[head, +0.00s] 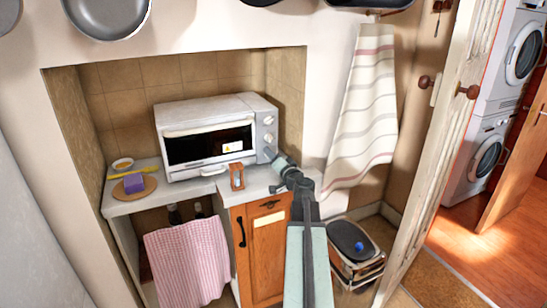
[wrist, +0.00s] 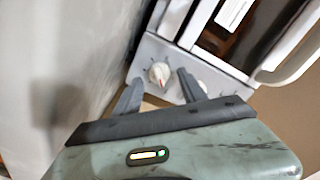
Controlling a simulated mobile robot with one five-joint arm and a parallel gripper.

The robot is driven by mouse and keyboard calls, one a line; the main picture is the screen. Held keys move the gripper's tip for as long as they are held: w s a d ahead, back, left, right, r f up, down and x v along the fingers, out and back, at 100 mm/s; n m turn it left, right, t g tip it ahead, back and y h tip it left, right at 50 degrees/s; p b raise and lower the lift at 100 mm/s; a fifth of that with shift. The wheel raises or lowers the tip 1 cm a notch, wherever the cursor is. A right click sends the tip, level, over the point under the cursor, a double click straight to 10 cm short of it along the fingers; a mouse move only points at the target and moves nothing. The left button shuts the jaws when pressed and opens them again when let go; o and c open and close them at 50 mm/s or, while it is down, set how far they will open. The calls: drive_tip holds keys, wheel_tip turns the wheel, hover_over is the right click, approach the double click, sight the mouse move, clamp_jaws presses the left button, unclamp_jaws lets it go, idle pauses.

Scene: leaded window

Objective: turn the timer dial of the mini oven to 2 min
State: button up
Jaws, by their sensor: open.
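The mini oven (head: 210,113) is a white box with a dark glass door, standing on the counter in the alcove. Its right-hand front panel carries a column of round pale dials (head: 268,120). My gripper (head: 270,153) is at the lower part of this panel and hides part of it. Contact cannot be told. A second dial (wrist: 203,87) is partly behind the right finger. The dial markings are too small to read.
A wooden-handled item (head: 237,177) stands on the counter before the oven. A board with a purple block (head: 133,184) lies left. A striped towel (head: 365,105) hangs right of the alcove. A bin (head: 352,240) stands on the floor by the cabinet (head: 262,250).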

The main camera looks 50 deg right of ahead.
drive_tip(key=shift+w+d, duration=0.1)
drive_tip(key=shift+w, duration=0.1)
clamp_jaws()
drive_tip(key=shift+m, duration=0.3)
unclamp_jaws()
drive_tip(key=v, duration=0.8)
